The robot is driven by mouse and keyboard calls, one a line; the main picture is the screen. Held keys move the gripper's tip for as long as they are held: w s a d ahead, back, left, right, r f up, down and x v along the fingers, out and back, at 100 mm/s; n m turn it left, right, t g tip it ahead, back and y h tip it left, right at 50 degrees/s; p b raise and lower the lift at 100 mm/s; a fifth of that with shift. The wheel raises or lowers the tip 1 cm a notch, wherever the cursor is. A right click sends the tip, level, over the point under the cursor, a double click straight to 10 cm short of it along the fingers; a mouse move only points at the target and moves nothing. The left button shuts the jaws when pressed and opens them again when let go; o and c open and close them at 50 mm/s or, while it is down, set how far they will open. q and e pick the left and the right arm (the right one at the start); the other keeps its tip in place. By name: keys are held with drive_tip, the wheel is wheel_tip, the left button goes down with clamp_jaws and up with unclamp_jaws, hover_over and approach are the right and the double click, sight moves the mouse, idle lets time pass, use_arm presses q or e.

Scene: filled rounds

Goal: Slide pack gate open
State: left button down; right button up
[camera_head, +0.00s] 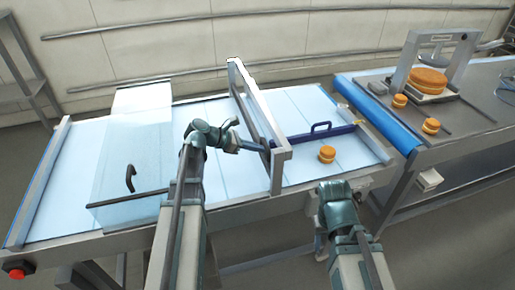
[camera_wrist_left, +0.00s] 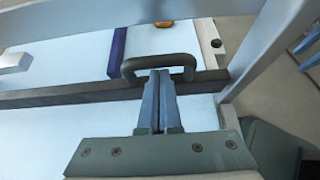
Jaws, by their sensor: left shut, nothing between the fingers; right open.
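A grey upright frame (camera_head: 250,110) spans the light blue conveyor. Under it, in the left wrist view, runs a dark bar (camera_wrist_left: 60,97) with a dark loop handle (camera_wrist_left: 158,60); this looks like the gate. My left gripper (camera_head: 262,148) is shut and empty beside the frame. In the left wrist view its fingertips (camera_wrist_left: 158,76) are right at the handle; I cannot tell whether they touch. A blue bar (camera_head: 308,137) with a blue handle lies across the belt to the right. My right gripper (camera_head: 337,195) is open at the conveyor's near right side, its fingertips unclear.
A clear panel (camera_head: 120,155) with a black handle covers the conveyor's left part. A round orange-brown filled piece (camera_head: 327,154) lies on the belt right of the frame. A side table (camera_head: 455,122) at right holds several more rounds. A red button (camera_head: 16,273) sits front left.

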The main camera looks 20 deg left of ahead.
use_arm(q)
wheel_tip(320, 180, up, 6)
drive_tip(key=p, duration=0.5)
drive_tip(key=shift+r+p, duration=0.2)
drive_tip(key=shift+p, duration=0.2)
use_arm(e)
wheel_tip(320, 180, up, 6)
drive_tip(key=shift+r, duration=0.2)
